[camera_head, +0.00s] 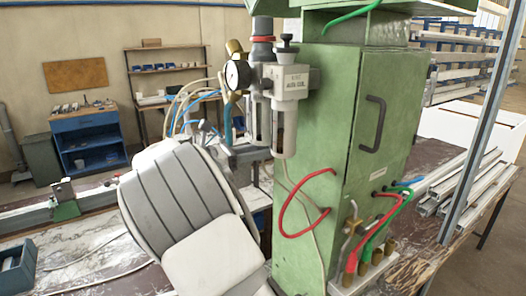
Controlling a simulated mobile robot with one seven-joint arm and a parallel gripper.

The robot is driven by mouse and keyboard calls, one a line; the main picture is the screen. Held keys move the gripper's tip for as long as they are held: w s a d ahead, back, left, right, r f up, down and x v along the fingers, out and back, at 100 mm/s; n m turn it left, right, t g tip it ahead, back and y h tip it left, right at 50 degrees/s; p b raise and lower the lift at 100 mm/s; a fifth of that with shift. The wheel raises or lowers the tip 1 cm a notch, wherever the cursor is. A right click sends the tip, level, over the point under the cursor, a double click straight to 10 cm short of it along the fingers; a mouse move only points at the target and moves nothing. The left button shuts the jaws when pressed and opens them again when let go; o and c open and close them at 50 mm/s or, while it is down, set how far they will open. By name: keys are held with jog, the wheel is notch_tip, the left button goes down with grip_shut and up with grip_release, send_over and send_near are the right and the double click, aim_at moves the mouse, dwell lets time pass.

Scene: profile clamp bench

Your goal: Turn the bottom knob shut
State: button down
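A green cabinet (330,150) stands right of centre. On its left side is an air regulator unit with a round gauge (238,75), a black top knob (286,42) and a reddish knob (262,39). I cannot tell which part is the bottom knob. My white and grey arm fills the lower middle, left of the cabinet. I cannot make out my gripper's fingers; the arm hides what lies behind it.
A red hose (284,212) loops out from the cabinet's front. The cabinet door has a black handle (374,124). Metal profiles (462,180) lie on the bench at right behind an upright post (481,120). A blue shelf unit (90,140) stands at back left.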

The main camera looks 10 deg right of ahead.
jog(key=n+t+y, duration=0.1)
jog(key=n+t, duration=0.1)
jog(key=n+t+y+b, duration=0.1)
jog(key=t, duration=0.2)
jog(key=shift+s+f+n, duration=0.1)
jog(key=shift+f+n, duration=0.1)
jog(key=shift+n, duration=0.2)
jog(key=n+t+y+b, duration=0.2)
jog(key=t, duration=0.1)
jog(key=shift+d+f+y+b, duration=0.1)
jog(key=shift+y+b, duration=0.2)
jog(key=shift+n+t+y+b, duration=1.2)
jog(key=shift+b, duration=0.05)
jog(key=shift+n+t+y+b, duration=0.5)
jog(key=shift+n+y+b, duration=0.2)
jog(key=shift+y+b, duration=0.25)
jog(key=shift+r, duration=0.2)
jog(key=c, duration=0.6)
grip_release()
